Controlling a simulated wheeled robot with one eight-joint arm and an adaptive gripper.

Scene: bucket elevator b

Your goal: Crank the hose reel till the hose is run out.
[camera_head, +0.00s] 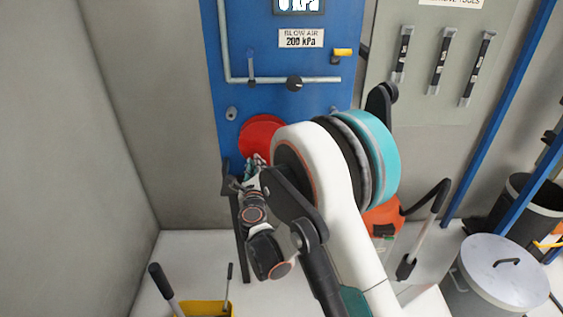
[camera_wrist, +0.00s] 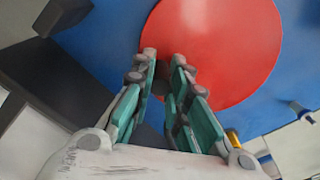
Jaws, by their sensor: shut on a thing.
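The hose reel shows as a red disc (camera_head: 259,134) low on the blue wall panel, partly hidden by my arm. The disc (camera_wrist: 222,45) fills the upper middle of the wrist view. My gripper (camera_head: 250,170) is at the disc's lower left edge. In the wrist view the teal fingers of my gripper (camera_wrist: 166,62) point at the disc's left part and are shut on a small dark crank handle (camera_wrist: 161,84), mostly hidden between them. No hose can be made out.
The blue panel (camera_head: 285,75) carries a pipe, a dark knob (camera_head: 294,83) and a yellow lever (camera_head: 342,52). A yellow bucket (camera_head: 205,309) stands at the bottom, a lidded grey bin (camera_head: 500,272) at right. The grey wall (camera_head: 95,120) is close on the left.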

